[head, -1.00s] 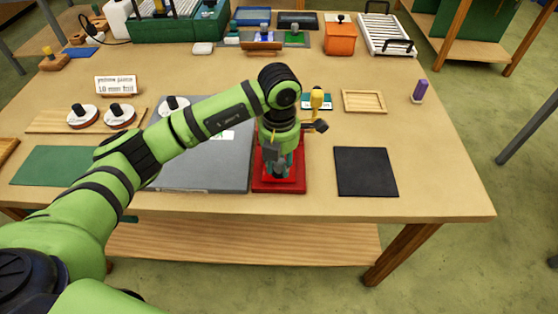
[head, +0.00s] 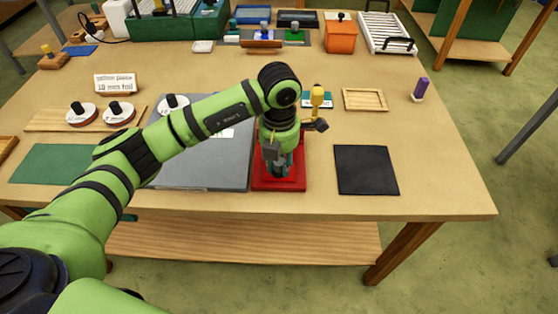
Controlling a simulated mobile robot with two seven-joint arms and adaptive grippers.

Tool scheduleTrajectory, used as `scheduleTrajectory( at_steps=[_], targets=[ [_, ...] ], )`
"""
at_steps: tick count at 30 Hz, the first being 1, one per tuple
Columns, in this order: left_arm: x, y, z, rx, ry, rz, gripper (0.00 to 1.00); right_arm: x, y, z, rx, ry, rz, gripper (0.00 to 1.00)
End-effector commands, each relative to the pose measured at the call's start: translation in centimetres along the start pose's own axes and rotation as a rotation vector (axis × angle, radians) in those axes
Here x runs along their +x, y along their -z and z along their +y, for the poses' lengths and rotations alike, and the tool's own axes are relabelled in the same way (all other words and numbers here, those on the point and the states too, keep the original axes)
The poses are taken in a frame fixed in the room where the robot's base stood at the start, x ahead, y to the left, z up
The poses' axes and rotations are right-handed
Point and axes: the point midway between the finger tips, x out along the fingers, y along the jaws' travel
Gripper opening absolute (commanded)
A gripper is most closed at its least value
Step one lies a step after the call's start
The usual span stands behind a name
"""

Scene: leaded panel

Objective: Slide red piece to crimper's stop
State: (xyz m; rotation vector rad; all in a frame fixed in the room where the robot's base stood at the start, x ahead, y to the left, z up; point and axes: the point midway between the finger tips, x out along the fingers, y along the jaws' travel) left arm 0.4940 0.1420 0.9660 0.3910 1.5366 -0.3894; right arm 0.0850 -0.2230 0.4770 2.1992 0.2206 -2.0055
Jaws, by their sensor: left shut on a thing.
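The crimper's red base (head: 295,182) stands at the table's front edge, right of the grey board. A lever with a yellow handle (head: 317,97) rises at its back right. My left gripper (head: 278,170) points down over the base, low and close to it. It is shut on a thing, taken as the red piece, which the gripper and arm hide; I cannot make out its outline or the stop. My right gripper is not in view.
A grey board (head: 205,165) lies left of the base, and a black mat (head: 366,171) lies to its right. A wooden tray (head: 365,100) and a purple-handled tool (head: 420,88) stand further right. White reels (head: 82,117) sit at left. The table's right side is mostly clear.

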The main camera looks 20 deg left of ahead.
Motion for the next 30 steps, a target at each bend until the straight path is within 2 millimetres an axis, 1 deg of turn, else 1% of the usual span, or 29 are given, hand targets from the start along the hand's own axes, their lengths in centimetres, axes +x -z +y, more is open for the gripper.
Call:
scheduleTrajectory(
  at_steps=[30],
  targets=[
    [0.02, -1.01, 0.97, 0.0, -0.001, 0.0, 0.01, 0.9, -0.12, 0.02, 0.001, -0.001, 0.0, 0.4]
  ],
)
